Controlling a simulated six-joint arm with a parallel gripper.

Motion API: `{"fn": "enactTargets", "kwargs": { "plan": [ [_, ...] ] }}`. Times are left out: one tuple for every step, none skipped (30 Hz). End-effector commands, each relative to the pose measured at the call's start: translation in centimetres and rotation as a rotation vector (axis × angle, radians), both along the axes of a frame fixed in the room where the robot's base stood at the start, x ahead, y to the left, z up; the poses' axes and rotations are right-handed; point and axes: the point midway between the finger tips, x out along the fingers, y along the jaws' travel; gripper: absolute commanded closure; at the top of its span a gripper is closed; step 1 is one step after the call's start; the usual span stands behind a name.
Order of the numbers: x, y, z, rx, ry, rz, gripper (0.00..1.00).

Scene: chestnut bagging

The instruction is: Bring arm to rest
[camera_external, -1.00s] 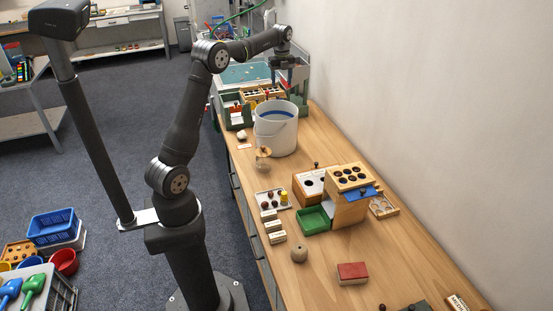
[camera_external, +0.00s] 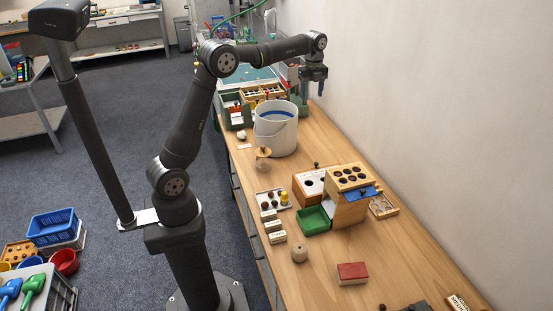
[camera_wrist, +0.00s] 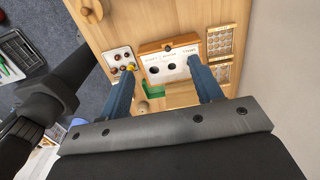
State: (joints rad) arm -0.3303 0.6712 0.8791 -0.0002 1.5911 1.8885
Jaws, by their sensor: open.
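My gripper (camera_external: 314,88) hangs pointing down above the far part of the bench, to the right of the white bucket (camera_external: 276,140). In the wrist view its two blue fingers (camera_wrist: 163,88) stand wide apart with nothing between them close up. The gripper is open and empty. Below and beyond the fingers, the wrist view shows a wooden box with a white top with dark holes (camera_wrist: 170,64). That box also stands mid-bench in the external view (camera_external: 312,185), well apart from the gripper.
A wooden block with dark cups (camera_external: 352,177), a green tray (camera_external: 313,220), a small tray with pieces (camera_external: 272,198) and a red box (camera_external: 352,273) sit on the wooden bench (camera_external: 400,255). A wall (camera_external: 440,120) runs along the right. The front bench has bare patches.

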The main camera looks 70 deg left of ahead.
Motion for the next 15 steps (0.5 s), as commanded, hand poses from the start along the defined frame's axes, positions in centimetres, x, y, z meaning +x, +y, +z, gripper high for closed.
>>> {"fn": "enactTargets", "kwargs": {
  "plan": [
    [0.2,-0.8,0.0,0.000,0.000,-0.001,0.41],
    [0.2,-1.2,0.0,0.000,0.000,-0.001,0.41],
    [0.3,-1.7,0.0,0.000,0.000,-0.001,0.41],
    [0.4,-2.0,0.0,0.000,0.000,0.000,0.41],
    [0.4,-2.2,0.0,0.000,0.001,0.000,0.41],
    [0.5,-2.5,0.0,0.000,0.001,0.002,0.41],
    [0.5,-2.7,0.0,0.000,0.001,0.002,0.41],
    [0.5,-2.8,0.0,0.000,0.001,0.002,0.41],
    [0.5,-3.0,0.0,0.000,0.001,0.003,0.41],
    [0.6,-3.1,0.0,0.000,0.001,0.003,0.41],
    [0.6,-3.1,0.0,0.000,0.001,0.003,0.41],
    [0.6,-3.2,0.0,0.000,0.001,0.003,0.41],
    [0.6,-3.2,0.0,0.000,0.001,0.003,0.41],
    [0.6,-3.2,0.0,0.000,0.001,0.003,0.41],
    [0.6,-3.2,0.0,0.000,0.001,0.003,0.41]
  ]
}}
